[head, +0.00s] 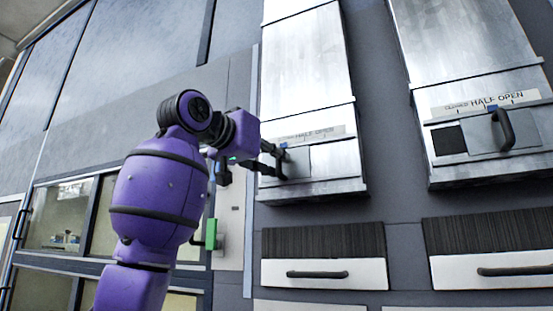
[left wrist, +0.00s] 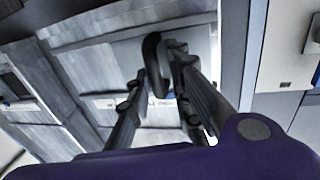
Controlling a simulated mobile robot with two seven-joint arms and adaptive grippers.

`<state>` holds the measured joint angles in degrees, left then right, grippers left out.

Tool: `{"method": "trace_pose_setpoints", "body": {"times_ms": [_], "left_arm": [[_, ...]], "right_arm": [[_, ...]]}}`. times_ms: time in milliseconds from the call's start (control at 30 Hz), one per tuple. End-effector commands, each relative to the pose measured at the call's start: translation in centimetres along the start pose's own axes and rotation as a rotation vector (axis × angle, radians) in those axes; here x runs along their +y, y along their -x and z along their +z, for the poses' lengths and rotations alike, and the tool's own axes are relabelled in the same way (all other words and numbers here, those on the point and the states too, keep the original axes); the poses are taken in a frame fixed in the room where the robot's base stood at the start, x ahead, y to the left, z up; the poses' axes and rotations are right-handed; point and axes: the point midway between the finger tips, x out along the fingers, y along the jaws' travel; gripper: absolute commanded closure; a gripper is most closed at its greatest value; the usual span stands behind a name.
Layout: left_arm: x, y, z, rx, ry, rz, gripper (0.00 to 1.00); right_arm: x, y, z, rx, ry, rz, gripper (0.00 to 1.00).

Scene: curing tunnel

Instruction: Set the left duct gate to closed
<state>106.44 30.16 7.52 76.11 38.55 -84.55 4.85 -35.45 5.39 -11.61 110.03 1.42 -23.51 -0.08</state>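The left duct (head: 307,75) is a tall metal box with a sliding gate plate (head: 297,160) low on its front. A blue marker (head: 284,145) on the plate sits near the left end of the scale strip (head: 325,132), which reads "HALF OPEN" at its middle. My left gripper (head: 275,161) is at the gate's dark handle. In the left wrist view the black handle (left wrist: 156,66) stands between the fingertips (left wrist: 158,80), which close in on both its sides. No dark opening shows on this duct; the arm and gripper hide part of its left side. My right gripper is out of view.
A similar right duct (head: 474,50) has its own plate and black handle (head: 503,130), with a dark opening (head: 449,140) beside it. Drawers (head: 323,273) lie below. A green lever (head: 211,234) on a wall panel is close to my left arm.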

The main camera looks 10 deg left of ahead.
Motion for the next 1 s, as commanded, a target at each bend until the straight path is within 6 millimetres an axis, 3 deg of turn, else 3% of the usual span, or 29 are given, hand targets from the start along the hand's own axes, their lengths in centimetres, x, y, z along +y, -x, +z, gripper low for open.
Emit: {"method": "trace_pose_setpoints", "body": {"times_ms": [300, 500, 700, 1000], "left_arm": [[-0.1, 6.6, -0.1, 0.004, -0.002, -0.004, 0.81], [-0.1, 9.8, -0.1, 0.003, -0.001, -0.003, 0.81], [-0.1, 11.0, 0.0, 0.000, 0.001, -0.002, 0.81], [0.0, 11.1, 0.0, 0.000, 0.001, -0.002, 0.81]], "right_arm": [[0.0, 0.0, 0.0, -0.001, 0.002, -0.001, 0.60], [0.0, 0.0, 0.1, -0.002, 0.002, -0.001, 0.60], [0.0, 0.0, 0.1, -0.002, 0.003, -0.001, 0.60], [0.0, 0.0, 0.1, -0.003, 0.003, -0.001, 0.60]]}}
